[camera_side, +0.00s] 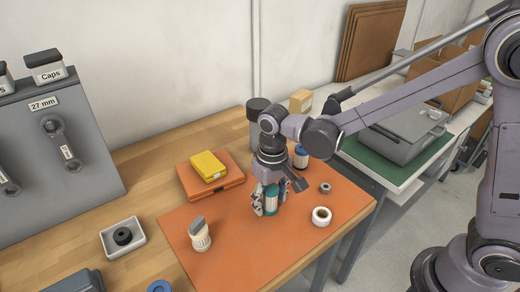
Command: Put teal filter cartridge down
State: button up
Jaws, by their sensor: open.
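The teal filter cartridge (271,200) stands upright on the orange mat (240,250), a little right of the mat's middle. My gripper (265,202) points down over it. Its fingers are open around the cartridge, one showing on the cartridge's left side. The cartridge's top is hidden under the gripper body. I cannot tell whether any finger still touches it.
A white cartridge with a grey top (200,235), a white ring (321,216), a small grey nut-like part (325,188) and a dark blue-and-white cartridge (301,157) surround it. A yellow case (208,166) lies on an orange case behind left. The mat's front is clear.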

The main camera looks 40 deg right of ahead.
jog(key=shift+r, duration=0.15)
notch_tip(320, 180, up, 11)
jog(key=shift+r, duration=0.15)
jog(key=shift+d+r, duration=0.15)
jog(key=shift+r, duration=0.25)
jog(key=s+d+f+t, duration=0.1)
jog(key=s+d+t, duration=0.5)
jog(key=d, duration=0.8)
jog(key=s, duration=0.2)
jog(key=shift+s+t, duration=0.3)
jog(key=shift+s, duration=0.1)
jog(key=shift+o, duration=0.5)
jog(key=shift+s+d+f+t, duration=0.25)
jog(key=shift+d+f+t, duration=0.05)
jog(key=shift+d, duration=0.1)
jog(key=shift+a, duration=0.1)
